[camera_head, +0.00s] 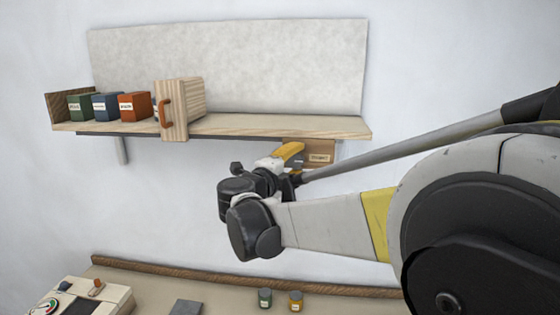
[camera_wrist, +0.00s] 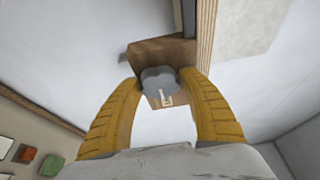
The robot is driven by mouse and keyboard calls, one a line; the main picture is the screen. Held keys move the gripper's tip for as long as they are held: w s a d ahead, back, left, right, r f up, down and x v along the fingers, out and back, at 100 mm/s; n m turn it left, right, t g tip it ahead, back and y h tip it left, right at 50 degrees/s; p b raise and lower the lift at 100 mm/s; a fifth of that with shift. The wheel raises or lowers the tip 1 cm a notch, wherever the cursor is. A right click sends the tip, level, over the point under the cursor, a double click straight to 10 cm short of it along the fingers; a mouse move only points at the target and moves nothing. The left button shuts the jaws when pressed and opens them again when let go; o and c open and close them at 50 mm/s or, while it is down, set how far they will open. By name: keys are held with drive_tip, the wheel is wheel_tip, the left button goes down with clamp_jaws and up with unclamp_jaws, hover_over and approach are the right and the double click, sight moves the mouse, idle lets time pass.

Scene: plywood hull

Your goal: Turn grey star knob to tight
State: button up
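The grey star knob (camera_wrist: 158,80) shows in the wrist view, in front of a brown wooden block (camera_wrist: 170,50) under the shelf. My gripper (camera_wrist: 159,77) has its two yellow fingers spread, one on each side of the knob, with narrow gaps seeming to remain. Whether a fingertip touches the knob is hard to tell. In the head view my gripper (camera_head: 292,151) is at the block (camera_head: 322,157) beneath the shelf's right end, and the knob is hidden there. A small pale label (camera_wrist: 166,98) is on the block; its text is too small to read.
The shelf (camera_head: 250,124) runs just above my gripper. It carries green, blue and orange boxes and a wooden box (camera_head: 180,105) with an orange handle. Below, a bench (camera_head: 235,297) holds two small jars (camera_head: 280,299) and a device with a dial (camera_head: 85,298). The wall between is clear.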

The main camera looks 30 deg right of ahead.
drive_tip(key=v, duration=1.2)
